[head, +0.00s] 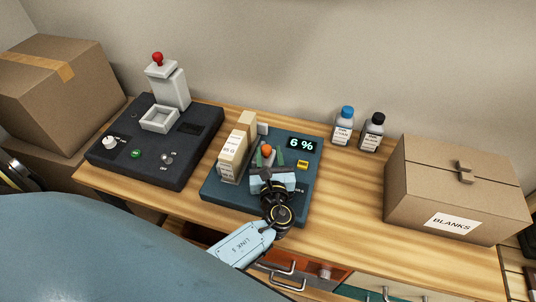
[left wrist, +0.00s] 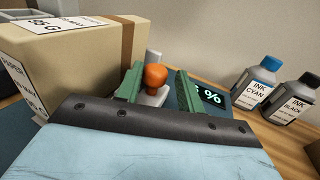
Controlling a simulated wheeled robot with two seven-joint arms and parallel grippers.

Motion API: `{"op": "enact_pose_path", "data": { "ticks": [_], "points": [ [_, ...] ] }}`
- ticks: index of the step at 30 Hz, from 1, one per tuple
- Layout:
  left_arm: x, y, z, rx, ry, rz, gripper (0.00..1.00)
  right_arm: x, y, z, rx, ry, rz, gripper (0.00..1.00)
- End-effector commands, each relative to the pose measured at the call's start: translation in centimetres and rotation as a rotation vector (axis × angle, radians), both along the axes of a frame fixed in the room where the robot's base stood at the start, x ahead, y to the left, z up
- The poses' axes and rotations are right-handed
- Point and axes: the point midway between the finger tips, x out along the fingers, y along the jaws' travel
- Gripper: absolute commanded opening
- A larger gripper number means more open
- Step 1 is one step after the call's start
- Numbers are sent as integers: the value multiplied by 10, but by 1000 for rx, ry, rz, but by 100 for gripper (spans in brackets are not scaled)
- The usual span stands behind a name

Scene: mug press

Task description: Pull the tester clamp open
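The tester (head: 215,186) is a dark blue base with a display (head: 302,144) reading 6 %. A tan, labelled carton (head: 232,158) stands upright on its left side, by a pale clamp part (head: 263,129). The clamp's orange knob (head: 267,150) also shows in the left wrist view (left wrist: 155,75). My left gripper (head: 268,158) is open, with green fingers on either side of the knob; a small gap shows at the right finger. Whether the left finger touches the knob I cannot tell. My right gripper is not in view.
A dark press (head: 120,168) with a red-knobbed lever (head: 157,57) stands at left. Blue-capped (head: 343,130) and black-capped (head: 372,134) ink bottles stand behind the tester's right. A BLANKS carton (head: 440,190) is at right. Bare wood lies between tester and carton.

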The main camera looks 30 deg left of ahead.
Motion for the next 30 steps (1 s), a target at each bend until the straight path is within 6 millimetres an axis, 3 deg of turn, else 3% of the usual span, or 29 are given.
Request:
{"op": "enact_pose_path", "data": {
  "ticks": [5, 19, 30],
  "points": [
    [-13, -9, -1, -2, 1, -1, 37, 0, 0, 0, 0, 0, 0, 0],
    [-92, -66, -1, -2, 2, -1, 37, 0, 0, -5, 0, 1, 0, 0],
    [-108, -79, 0, 0, 0, 0, 37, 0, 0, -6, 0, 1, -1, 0]
  ]
}}
